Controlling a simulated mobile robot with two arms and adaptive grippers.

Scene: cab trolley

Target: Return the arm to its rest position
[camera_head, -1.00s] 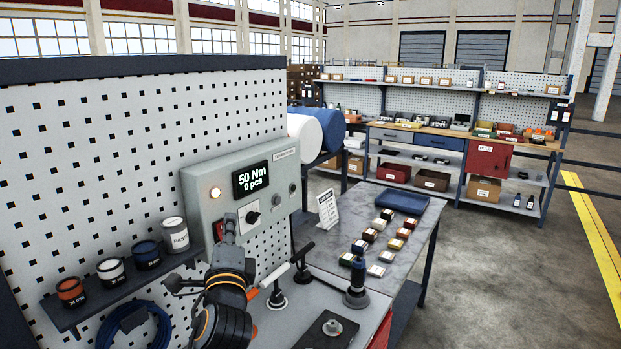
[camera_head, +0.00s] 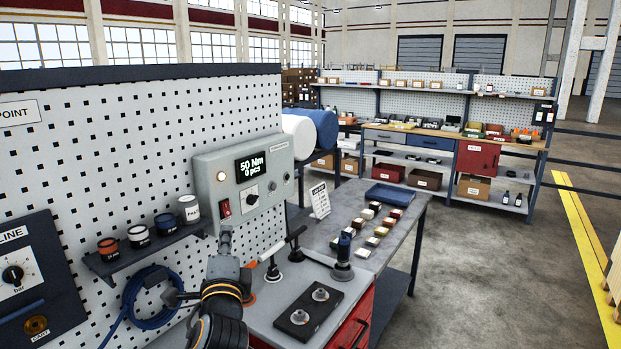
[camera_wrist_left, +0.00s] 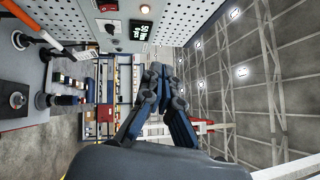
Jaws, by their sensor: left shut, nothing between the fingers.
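My left arm comes in at the bottom of the head view, and its left gripper (camera_head: 226,238) points up, just below the grey control box (camera_head: 243,180). In the left wrist view the two dark fingers (camera_wrist_left: 158,82) come together at the tips with nothing between them. The gripper looks apart from the box and its red switch (camera_head: 225,207). The box's display reads 50 Nm and 0 pcs. My right gripper is in neither view.
A perforated panel (camera_head: 130,110) stands behind the arm, with a shelf (camera_head: 145,252) of small pots and a coiled blue hose (camera_head: 150,297). To the right are a black fixture plate (camera_head: 310,310) and a table with small boxes and a blue tray (camera_head: 390,194). Open floor lies beyond.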

